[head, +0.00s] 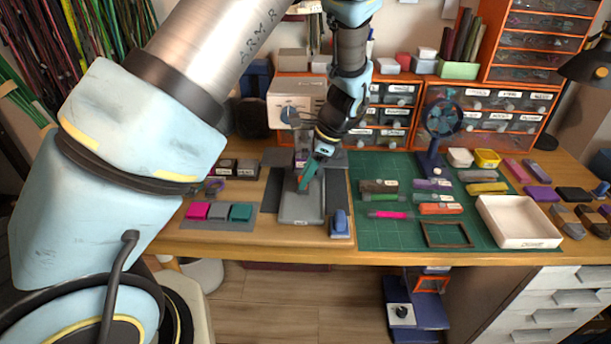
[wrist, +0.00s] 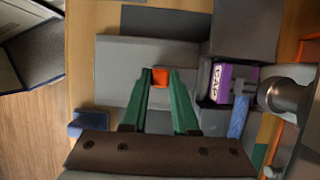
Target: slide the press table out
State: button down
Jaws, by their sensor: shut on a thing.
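The press table (head: 301,209) is a flat grey plate at the front middle of the bench, and it reaches out from the press toward the front edge. It also shows in the wrist view (wrist: 120,62) as a pale grey slab beside the dark grey press block (wrist: 245,28). My gripper (head: 304,185) points down over the plate. In the wrist view its green fingers (wrist: 160,74) close on a small orange tab (wrist: 160,78) over the plate. The fingers hide most of the tab, so how it joins the plate cannot be seen.
A purple labelled box (wrist: 222,84) sits against the press. A blue block (head: 340,223) stands right of the plate. Coloured blocks (head: 197,210) lie to the left. The green mat (head: 375,228) with tools and the white tray (head: 520,222) are to the right.

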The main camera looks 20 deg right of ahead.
dwell(0.3)
jog(key=s+a, duration=0.2)
jog(key=s, duration=0.2)
jog(key=s+a+p, duration=0.1)
jog(key=s, duration=0.3)
jog(key=s+a, duration=0.2)
jog(key=s, duration=0.2)
jog(key=shift+a, duration=0.3)
jog(key=c, duration=0.7)
grip_release()
jog(key=v, duration=1)
jog(key=shift+s+d+r+b, duration=0.1)
jog(key=shift+d+r+b, duration=0.1)
jog(key=shift+r+b, duration=0.15)
jog(key=shift+a, duration=0.1)
